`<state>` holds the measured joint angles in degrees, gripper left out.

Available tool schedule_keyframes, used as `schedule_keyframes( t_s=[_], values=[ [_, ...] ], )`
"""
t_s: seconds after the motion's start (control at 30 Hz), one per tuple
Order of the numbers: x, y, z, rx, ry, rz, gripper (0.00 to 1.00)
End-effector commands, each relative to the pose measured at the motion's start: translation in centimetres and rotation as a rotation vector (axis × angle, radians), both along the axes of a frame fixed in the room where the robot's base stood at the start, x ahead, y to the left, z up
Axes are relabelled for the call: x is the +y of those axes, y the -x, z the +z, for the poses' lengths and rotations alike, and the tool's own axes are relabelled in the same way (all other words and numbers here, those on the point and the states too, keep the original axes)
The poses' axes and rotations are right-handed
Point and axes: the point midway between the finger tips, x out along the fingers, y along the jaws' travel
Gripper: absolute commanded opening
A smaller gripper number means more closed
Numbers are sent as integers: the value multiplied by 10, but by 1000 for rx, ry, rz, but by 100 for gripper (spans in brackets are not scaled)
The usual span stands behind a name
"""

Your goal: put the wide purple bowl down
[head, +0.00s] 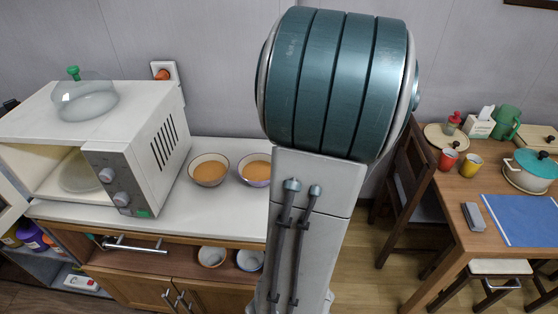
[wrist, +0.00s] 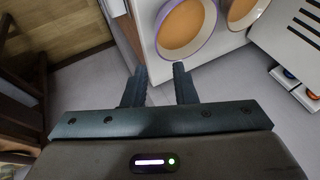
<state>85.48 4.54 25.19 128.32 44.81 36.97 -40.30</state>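The wide purple bowl (head: 255,181), with orange-brown contents, stands upright on the white counter (head: 190,215), partly cut off by my arm in the head view. It also shows in the wrist view (wrist: 212,28) just beyond my fingertips. My gripper (wrist: 160,68) is open, its two fingers apart with nothing between them. The right fingertip is close to the bowl's near rim; I cannot tell whether they touch. In the head view my gripper is hidden behind my arm.
A second filled bowl (head: 208,183) stands close to the left of the purple one. A microwave (head: 130,140) with its door open stands farther left. Two bowls (head: 212,266) (head: 250,268) sit in the shelf below. A chair (head: 410,190) and wooden table (head: 455,215) are at right.

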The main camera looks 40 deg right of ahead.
Motion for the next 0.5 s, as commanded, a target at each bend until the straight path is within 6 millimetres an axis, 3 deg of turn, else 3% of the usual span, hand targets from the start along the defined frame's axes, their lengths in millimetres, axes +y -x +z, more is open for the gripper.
schedule_keyframes(
  t_s=[0.27, 0.37, 0.5],
  values=[
    [11, -5, 3, 12, 2, 28, 25],
    [34, -13, 6, 38, 10, 88, 25],
    [78, -25, 11, 93, 30, 202, 25]
  ],
)
